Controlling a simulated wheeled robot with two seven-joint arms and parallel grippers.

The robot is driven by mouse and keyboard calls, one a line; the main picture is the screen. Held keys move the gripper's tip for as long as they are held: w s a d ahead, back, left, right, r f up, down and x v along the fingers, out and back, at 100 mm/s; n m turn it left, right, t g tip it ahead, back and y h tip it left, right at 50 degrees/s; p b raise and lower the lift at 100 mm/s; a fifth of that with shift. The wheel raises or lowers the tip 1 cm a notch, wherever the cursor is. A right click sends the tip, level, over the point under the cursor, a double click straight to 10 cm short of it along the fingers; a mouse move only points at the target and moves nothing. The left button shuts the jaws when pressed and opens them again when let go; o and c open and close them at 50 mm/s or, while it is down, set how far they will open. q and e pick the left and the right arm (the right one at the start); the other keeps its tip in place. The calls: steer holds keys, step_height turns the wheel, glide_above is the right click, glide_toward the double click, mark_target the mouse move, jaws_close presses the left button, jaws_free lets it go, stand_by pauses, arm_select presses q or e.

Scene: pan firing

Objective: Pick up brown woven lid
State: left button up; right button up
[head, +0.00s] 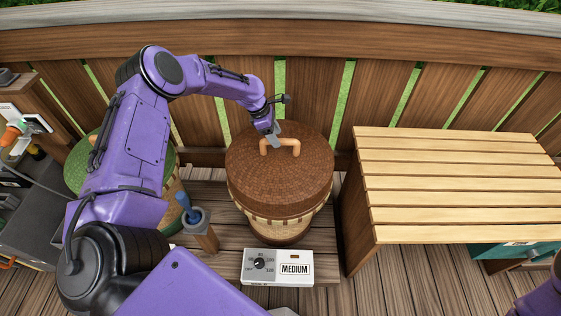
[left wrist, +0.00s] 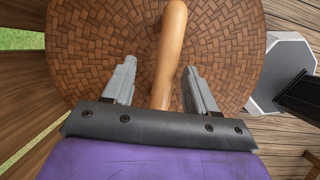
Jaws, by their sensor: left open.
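The brown woven lid (head: 262,178) sits on a round woven basket (head: 272,230) in the middle of the head view. A light wooden handle (head: 293,148) arches over its top. In the left wrist view the lid (left wrist: 110,45) fills most of the picture, and the handle (left wrist: 170,50) runs down between the two fingers. My left gripper (head: 275,138) is at the handle, over the lid. In the left wrist view the left gripper (left wrist: 158,85) is open, with a finger on each side of the handle and gaps visible. My right gripper is not in view.
A white control box marked MEDIUM (head: 278,267) stands in front of the basket. A slatted wooden table (head: 455,185) is at the right. A post with a blue-handled tool (head: 190,212) and a green-lidded basket (head: 82,165) are at the left. A wooden fence (head: 310,95) runs behind.

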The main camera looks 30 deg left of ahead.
mark_target(280, 156)
arm_select(q)
steer(key=x, duration=0.5)
steer(key=shift+s+d, duration=0.1)
steer(key=shift+d, duration=0.25)
jaws_close()
steer(key=shift+r, duration=0.15)
